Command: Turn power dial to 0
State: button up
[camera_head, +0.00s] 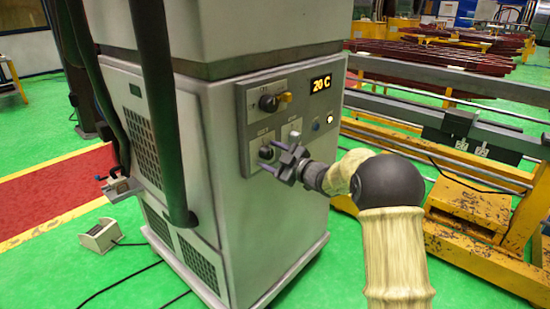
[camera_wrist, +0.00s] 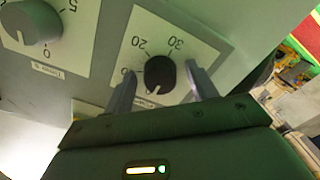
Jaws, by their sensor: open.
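A grey control panel (camera_head: 247,120) is on the front of the grey cabinet. A black round dial (camera_wrist: 160,75) on a white scale plate with 20 and 30 is between my gripper's fingers (camera_wrist: 163,80), which are open on either side of it. I cannot tell whether they touch it. Its pointer faces down in the wrist view. In the head view my gripper (camera_head: 273,158) is at the lower left dial (camera_head: 266,152). A second dial (camera_wrist: 30,22) with 5 and 0 is to the left in the wrist view. I cannot tell which dial is labelled power.
A display (camera_head: 320,84) reads 20 C. A yellow frame (camera_head: 470,250) stands right of the cabinet.

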jog(key=v, duration=1.7)
jog(key=shift+s+d, duration=0.1)
jog(key=shift+d, duration=0.1)
